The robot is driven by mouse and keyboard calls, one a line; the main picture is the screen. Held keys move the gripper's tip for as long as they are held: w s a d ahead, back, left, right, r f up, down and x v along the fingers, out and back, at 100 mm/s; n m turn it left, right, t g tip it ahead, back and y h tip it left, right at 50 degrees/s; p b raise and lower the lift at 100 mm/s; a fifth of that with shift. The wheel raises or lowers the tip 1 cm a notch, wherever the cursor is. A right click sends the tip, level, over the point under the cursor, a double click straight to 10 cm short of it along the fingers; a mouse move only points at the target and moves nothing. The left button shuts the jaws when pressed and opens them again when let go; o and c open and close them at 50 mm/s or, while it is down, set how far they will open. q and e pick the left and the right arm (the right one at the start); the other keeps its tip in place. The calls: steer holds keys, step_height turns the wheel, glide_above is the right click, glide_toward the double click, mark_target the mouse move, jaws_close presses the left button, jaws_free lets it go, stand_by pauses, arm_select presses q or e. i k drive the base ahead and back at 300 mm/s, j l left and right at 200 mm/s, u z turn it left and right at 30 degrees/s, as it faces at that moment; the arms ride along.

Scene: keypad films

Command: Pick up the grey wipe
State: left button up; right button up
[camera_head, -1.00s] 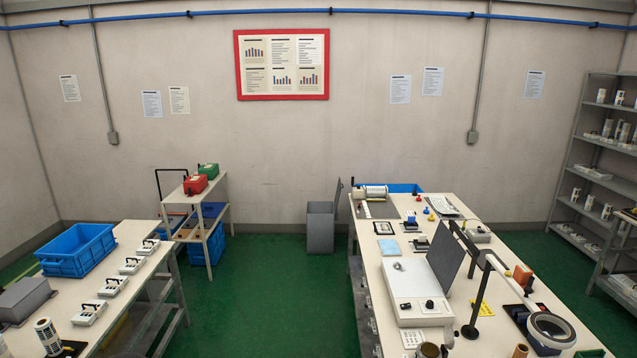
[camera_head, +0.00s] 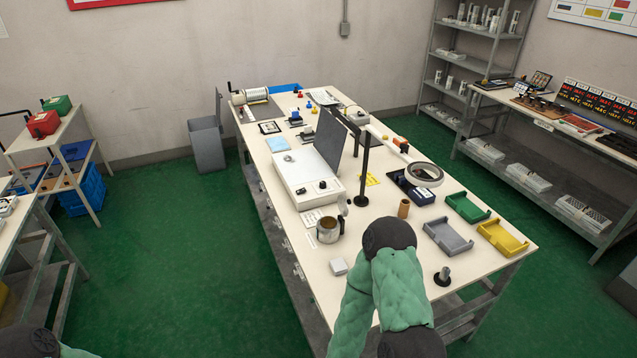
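A small light-grey square piece (camera_head: 338,266) lies near the front left edge of the long cream table (camera_head: 318,290); I cannot tell whether it is the grey wipe. A flat pale-blue square (camera_head: 277,144) lies farther back by the left edge. My green-sleeved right arm covers part of the table's front. A bit of my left arm shows at the bottom left corner. Neither gripper shows in this view.
A metal mug (camera_head: 328,229), a magnifier lamp (camera_head: 424,174) and a white box with a raised dark lid (camera_head: 305,182) stand on the table. Grey (camera_head: 447,238), green (camera_head: 467,207) and yellow (camera_head: 502,237) trays lie at its right. Green floor is free on the left.

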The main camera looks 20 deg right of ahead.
mark_target(338, 267)
steer(key=k+l, duration=0.1)
steer(key=l, duration=0.35)
steer(key=l+u, duration=0.1)
steer(key=l, duration=0.35)
steer(key=k+l+u, duration=0.1)
steer(key=l, duration=0.3)
steer(key=k+l, duration=0.15)
steer(key=l, duration=0.3)
steer(key=k+l+u, duration=0.1)
steer(key=l, duration=0.3)
steer(key=k+l, duration=0.1)
steer(key=l, duration=0.35)
steer(key=k+l+u, duration=0.15)
steer(key=l, duration=0.25)
steer(key=k+l, duration=0.15)
steer(key=l, duration=0.25)
